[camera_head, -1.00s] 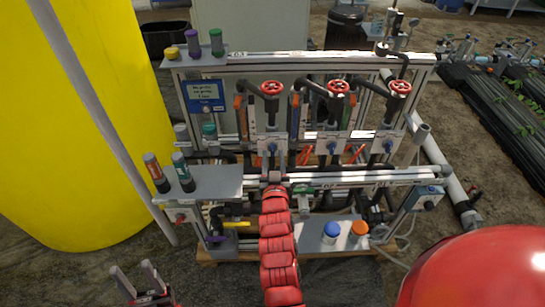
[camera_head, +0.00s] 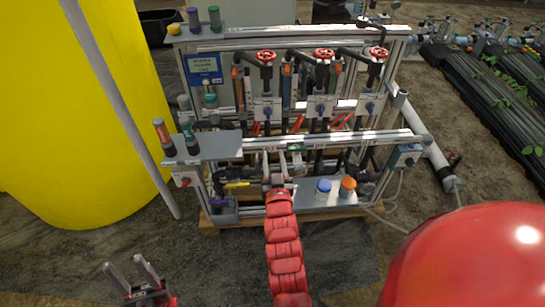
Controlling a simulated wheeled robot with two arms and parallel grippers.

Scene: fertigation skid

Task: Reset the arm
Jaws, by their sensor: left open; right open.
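My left gripper (camera_head: 125,264) is at the bottom left, low over the bare ground. Its two grey fingers stand apart and hold nothing. My red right arm (camera_head: 282,245) reaches up from the bottom middle to the front of the skid (camera_head: 345,140). My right gripper (camera_head: 282,160) is at the arm's far end, just below the front rail, with its fingers apart. I see nothing held in it. Whether it touches the pipework behind it cannot be told.
A yellow tank (camera_head: 70,120) and a slanting grey pole (camera_head: 120,105) stand at left. A blue-capped jar (camera_head: 323,187) and an orange-capped jar (camera_head: 347,187) stand right of my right gripper. My large red part covers the lower right. Ground in front is open.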

